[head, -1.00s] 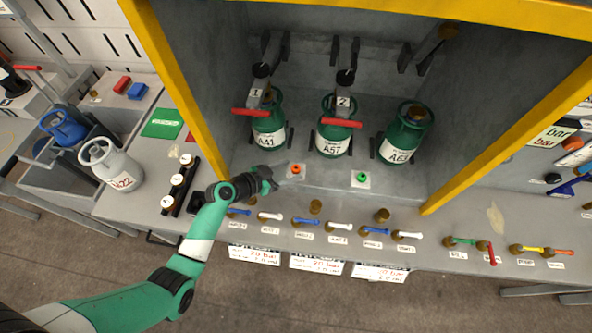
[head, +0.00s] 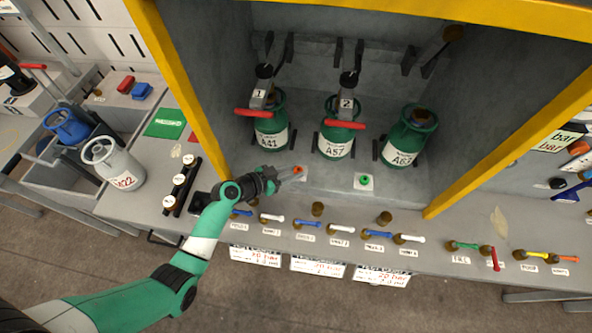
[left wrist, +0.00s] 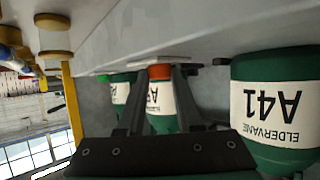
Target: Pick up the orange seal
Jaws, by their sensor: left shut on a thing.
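The orange seal (head: 299,170) is at its white pad on the grey bench inside the yellow-framed bay. My left gripper (head: 291,173) reaches it from the left, with its fingers around it. In the left wrist view the orange seal (left wrist: 160,72) sits between the two fingertips (left wrist: 160,74), close to the white pad (left wrist: 162,59). The fingers are shut on the seal. I cannot tell whether the seal is clear of the pad. My right gripper is not in view.
Green cylinders A41 (head: 271,131), A57 (head: 336,143) and A63 (head: 404,141) stand behind the seal. A green seal (head: 364,179) lies on another white pad to the right.

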